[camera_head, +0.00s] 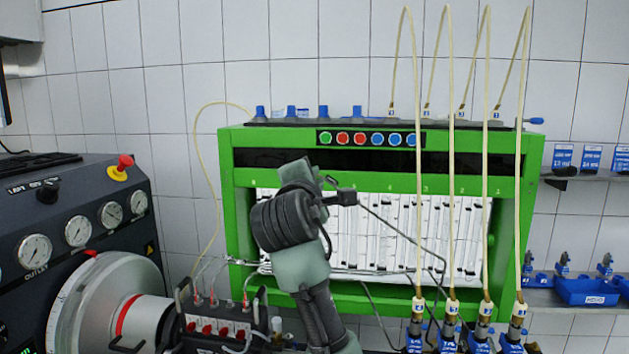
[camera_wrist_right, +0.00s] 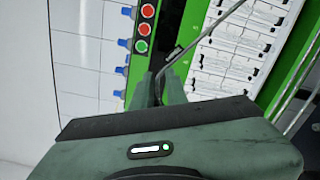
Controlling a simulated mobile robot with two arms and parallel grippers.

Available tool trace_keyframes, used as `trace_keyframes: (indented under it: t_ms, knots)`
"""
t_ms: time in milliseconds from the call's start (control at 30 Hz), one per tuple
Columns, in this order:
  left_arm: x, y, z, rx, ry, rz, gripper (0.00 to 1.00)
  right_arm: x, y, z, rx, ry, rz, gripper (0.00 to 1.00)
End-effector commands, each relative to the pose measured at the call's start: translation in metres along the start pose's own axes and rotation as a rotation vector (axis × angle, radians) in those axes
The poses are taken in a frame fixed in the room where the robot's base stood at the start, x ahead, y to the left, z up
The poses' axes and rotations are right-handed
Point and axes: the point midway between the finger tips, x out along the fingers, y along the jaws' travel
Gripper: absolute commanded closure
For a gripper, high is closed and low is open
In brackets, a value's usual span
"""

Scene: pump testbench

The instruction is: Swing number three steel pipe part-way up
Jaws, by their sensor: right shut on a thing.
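A thin bent steel pipe (camera_head: 400,231) slants down to the right across the front of the white gauge panel. Its upper left end is at my right gripper (camera_head: 328,188). In the right wrist view, the fingers of my right gripper (camera_wrist_right: 156,88) are shut on the pipe (camera_wrist_right: 205,37), which runs up and to the right from them. No number shows on the pipe itself. Its lower end is hard to separate from other thin pipes near the bench's lower edge. My left gripper is not in view.
The green test bench frame (camera_head: 238,200) stands behind my right arm. Several tall cream hoses (camera_head: 451,190) hang in front of its right side. A black manifold block (camera_head: 215,322) with red parts sits at lower left, beside a large grey motor (camera_head: 95,300).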

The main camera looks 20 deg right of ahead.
Motion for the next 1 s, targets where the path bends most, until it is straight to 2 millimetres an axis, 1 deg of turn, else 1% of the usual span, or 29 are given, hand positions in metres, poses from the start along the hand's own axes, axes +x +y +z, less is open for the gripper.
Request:
trace_keyframes:
  t_ms: [33, 67, 100, 567, 667, 767, 1000]
  knots:
    - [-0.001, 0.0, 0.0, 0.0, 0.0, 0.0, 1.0, -0.002, 0.007, 0.0, 0.005, 0.001, 0.015, 0.8]
    - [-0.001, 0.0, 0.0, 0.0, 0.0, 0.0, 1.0, -0.002, 0.007, 0.0, 0.005, 0.001, 0.015, 0.72]
    - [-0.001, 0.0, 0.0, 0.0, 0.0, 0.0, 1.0, -0.002, 0.006, 0.0, 0.005, 0.001, 0.014, 0.71]
    - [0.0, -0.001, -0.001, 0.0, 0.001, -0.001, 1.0, 0.0, 0.002, 0.0, 0.001, 0.0, 0.004, 0.71]
    - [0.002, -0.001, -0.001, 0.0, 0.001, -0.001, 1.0, -0.003, 0.001, -0.001, 0.001, 0.0, 0.004, 0.71]
    - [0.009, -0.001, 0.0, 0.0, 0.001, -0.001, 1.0, -0.014, 0.0, -0.001, 0.002, 0.001, 0.008, 0.71]
    - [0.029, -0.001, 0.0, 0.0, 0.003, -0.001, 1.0, -0.055, -0.001, -0.002, 0.004, 0.002, 0.008, 0.71]
